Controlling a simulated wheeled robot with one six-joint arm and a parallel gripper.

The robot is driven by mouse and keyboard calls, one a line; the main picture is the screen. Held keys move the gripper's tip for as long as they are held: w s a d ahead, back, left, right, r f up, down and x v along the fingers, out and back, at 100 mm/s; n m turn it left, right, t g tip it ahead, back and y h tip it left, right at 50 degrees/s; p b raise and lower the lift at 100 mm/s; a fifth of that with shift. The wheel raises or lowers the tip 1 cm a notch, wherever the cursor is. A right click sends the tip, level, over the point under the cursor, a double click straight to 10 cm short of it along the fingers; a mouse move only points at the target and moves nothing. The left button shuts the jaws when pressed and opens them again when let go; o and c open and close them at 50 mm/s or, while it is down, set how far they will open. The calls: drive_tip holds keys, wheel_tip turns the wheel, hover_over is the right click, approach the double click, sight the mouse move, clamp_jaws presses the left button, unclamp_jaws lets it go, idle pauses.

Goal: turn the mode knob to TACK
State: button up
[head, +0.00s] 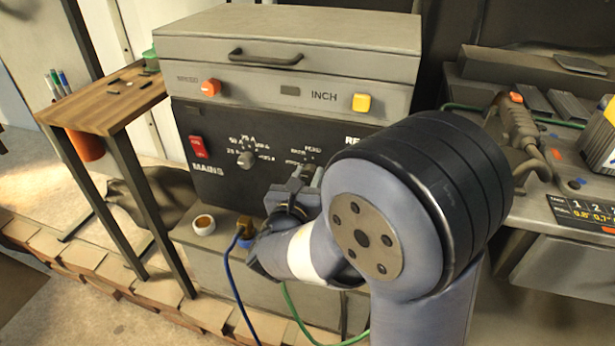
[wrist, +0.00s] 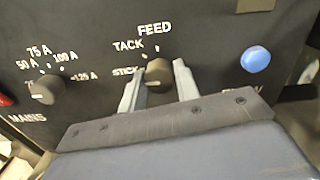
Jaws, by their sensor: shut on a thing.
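The mode knob (wrist: 158,72) is a small round grey-brown knob on the black panel (wrist: 205,25). In the wrist view TACK is printed up and left of it, FEED above, and a partly covered label beginning ST at its left. My gripper (wrist: 159,78) has one finger on each side of the knob and is shut on it. I cannot tell clearly which label the knob's mark points at.
Left of the mode knob is the current knob (wrist: 46,89), with ampere labels, and a red MAINS switch (head: 198,147). A blue button (wrist: 255,59) is at the right. A small wooden table (head: 105,98) stands left of the machine. Blue and green cables hang below.

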drive_tip(key=shift+f+m+b, duration=0.1)
drive_tip(key=shift+m+b, duration=0.2)
drive_tip(key=shift+b, duration=0.1)
drive_tip(key=m+b, duration=0.8)
drive_tip(key=b, duration=0.1)
drive_tip(key=shift+b, duration=0.3)
drive_tip(key=o, duration=1)
drive_tip(key=shift+c, duration=0.2)
drive_tip(key=p+v, duration=0.3)
drive_tip(key=v, duration=0.7)
drive_tip(key=shift+s, duration=0.4)
